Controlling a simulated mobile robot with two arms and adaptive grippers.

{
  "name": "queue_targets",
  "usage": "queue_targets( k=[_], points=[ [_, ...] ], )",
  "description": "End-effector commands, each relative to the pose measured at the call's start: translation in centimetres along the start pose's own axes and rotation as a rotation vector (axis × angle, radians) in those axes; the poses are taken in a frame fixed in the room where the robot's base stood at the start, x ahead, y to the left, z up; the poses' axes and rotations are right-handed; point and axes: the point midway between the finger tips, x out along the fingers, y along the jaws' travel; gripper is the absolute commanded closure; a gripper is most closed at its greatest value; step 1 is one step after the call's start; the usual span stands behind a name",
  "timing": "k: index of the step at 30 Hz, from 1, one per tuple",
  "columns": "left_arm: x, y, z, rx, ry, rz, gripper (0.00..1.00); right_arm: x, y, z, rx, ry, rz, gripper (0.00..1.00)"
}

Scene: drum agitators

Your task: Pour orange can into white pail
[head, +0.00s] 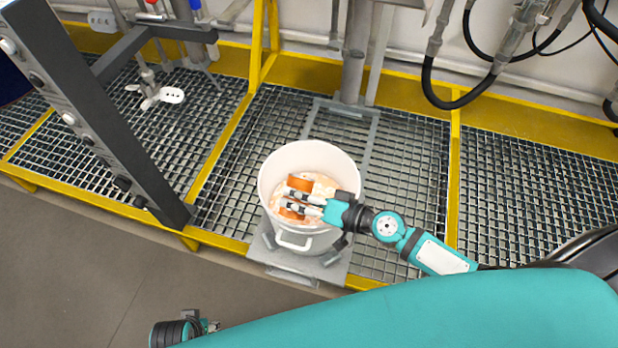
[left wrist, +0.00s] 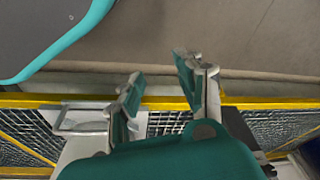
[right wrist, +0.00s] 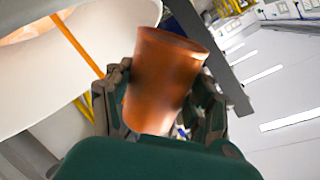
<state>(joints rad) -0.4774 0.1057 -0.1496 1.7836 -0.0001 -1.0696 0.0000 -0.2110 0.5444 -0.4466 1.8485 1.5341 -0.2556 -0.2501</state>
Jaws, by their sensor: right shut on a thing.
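The white pail (head: 346,196) stands on a grey plate on the grating, with a pale orange-and-white mass inside it. My right gripper (head: 299,200) reaches in from the right over the pail's mouth, shut on the orange can (head: 300,184). In the right wrist view the can (right wrist: 165,80) sits between both fingers, tilted, with the pail (right wrist: 110,35) beside it at upper left. The inside of the can is hidden, and I see no stream. My left gripper (left wrist: 160,72) has its fingers apart with nothing between them; it shows small at the head view's bottom edge.
Yellow rails (head: 222,140) frame the grating. A dark upright post (head: 105,125) stands left of the pail, with a small white agitator (head: 168,95) behind it. Hoses (head: 455,100) hang at upper right. Open grating (head: 410,150) lies right of the pail.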

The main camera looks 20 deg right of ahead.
Motion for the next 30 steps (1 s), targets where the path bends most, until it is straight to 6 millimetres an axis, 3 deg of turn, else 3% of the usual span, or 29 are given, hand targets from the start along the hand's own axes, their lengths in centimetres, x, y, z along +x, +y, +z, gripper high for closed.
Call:
queue_targets(
  k=[30],
  points=[
    [2.0,0.1,1.2,0.002,-0.009,0.002,0.64,0.1,0.2,0.1,0.079,-0.025,-0.001,0.85]
  ],
)
